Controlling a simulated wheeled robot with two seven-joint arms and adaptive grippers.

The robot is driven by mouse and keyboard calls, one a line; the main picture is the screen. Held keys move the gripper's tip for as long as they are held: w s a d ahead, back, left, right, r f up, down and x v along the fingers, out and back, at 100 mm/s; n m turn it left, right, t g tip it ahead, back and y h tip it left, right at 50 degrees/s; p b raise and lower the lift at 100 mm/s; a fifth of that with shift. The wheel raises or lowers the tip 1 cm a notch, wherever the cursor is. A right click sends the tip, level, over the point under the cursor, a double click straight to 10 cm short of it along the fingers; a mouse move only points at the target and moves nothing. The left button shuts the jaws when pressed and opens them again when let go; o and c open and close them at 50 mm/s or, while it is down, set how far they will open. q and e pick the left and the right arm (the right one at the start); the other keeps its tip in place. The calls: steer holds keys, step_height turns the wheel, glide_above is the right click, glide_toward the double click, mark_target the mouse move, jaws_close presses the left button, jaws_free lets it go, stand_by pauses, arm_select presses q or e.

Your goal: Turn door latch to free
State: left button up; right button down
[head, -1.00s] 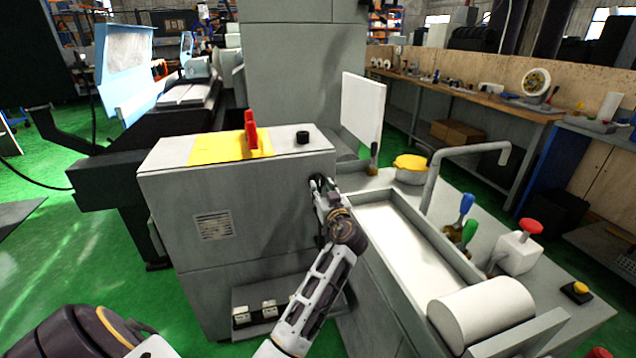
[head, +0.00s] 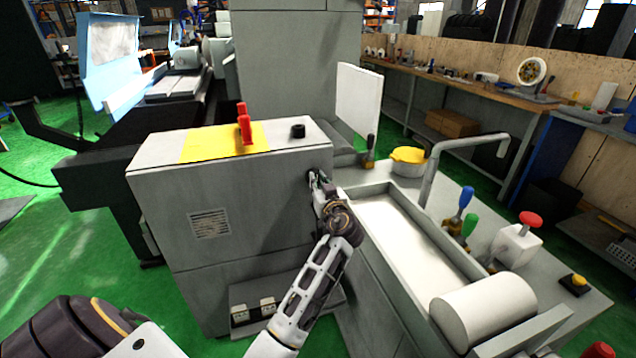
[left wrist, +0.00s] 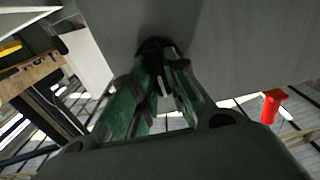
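The door latch (head: 311,175) is a small dark fitting on the upper right of the grey cabinet's (head: 255,220) front face. My left gripper (head: 318,183) is at it, partly covering it in the head view. In the left wrist view the latch's round dark base (left wrist: 155,46) lies against the grey face. The two fingers of my left gripper (left wrist: 165,76) converge there, with a pale narrow part of the latch between them. They appear closed on it; the exact contact is dark. My right gripper is not in view.
A red lever (head: 244,128) stands on a yellow plate on the cabinet top, beside a black knob (head: 298,131). To the right are a white panel (head: 358,105), a long trough (head: 405,240), a bent pipe (head: 432,170) and a yellow-topped pot (head: 408,160).

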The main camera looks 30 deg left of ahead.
arm_select(q)
jaws_close()
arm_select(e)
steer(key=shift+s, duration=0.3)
